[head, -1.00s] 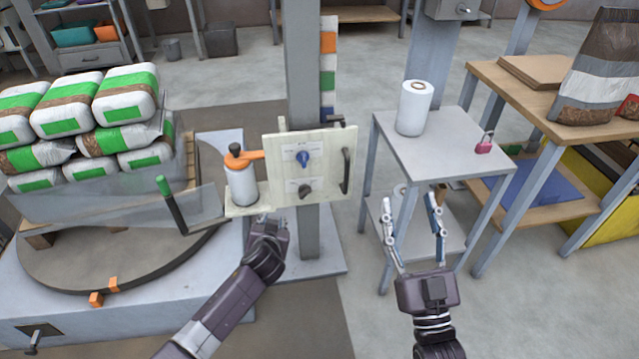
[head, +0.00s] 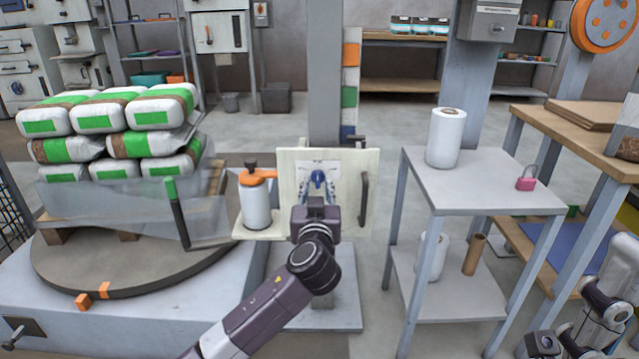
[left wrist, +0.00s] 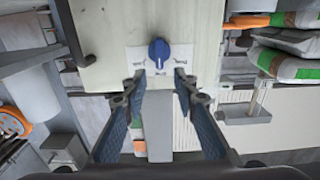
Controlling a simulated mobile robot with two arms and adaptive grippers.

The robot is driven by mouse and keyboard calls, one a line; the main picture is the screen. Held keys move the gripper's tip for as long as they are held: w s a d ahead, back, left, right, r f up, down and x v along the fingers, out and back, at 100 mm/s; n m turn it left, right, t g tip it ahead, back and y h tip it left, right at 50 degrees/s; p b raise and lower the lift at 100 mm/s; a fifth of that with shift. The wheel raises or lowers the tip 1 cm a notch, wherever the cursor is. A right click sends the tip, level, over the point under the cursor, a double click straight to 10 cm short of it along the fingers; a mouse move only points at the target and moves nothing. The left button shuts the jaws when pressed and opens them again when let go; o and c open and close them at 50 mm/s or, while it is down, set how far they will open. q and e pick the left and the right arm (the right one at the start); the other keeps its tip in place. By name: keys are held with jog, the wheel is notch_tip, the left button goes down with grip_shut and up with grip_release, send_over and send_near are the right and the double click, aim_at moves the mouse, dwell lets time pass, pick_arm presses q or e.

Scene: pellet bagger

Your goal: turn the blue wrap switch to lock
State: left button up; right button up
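The blue wrap switch (head: 318,178) is a small knob on a white label on the cream panel (head: 353,163). In the left wrist view the blue switch (left wrist: 158,53) stands near upright in the picture, above and between the fingertips. My left gripper (head: 317,192) is in front of the panel, pointing at the switch. In the left wrist view my left gripper (left wrist: 160,80) is open, with a finger on each side and nothing between the tips. I see no contact with the knob. The panel's lower knob is hidden behind my left gripper.
A dark handle (head: 364,199) sits on the panel's right side. A white canister (head: 256,207) with an orange top stands at its left. Wrapped bags (head: 97,110) are stacked on the turntable (head: 130,265). A grey table (head: 490,190) holds a white roll (head: 445,138) and pink padlock (head: 526,184).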

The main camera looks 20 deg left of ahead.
aim_at(317, 174)
pick_arm(q)
jog(key=shift+b+x, duration=0.75)
jog(key=shift+x, duration=1.9)
jog(key=shift+c, duration=0.4)
grip_shut()
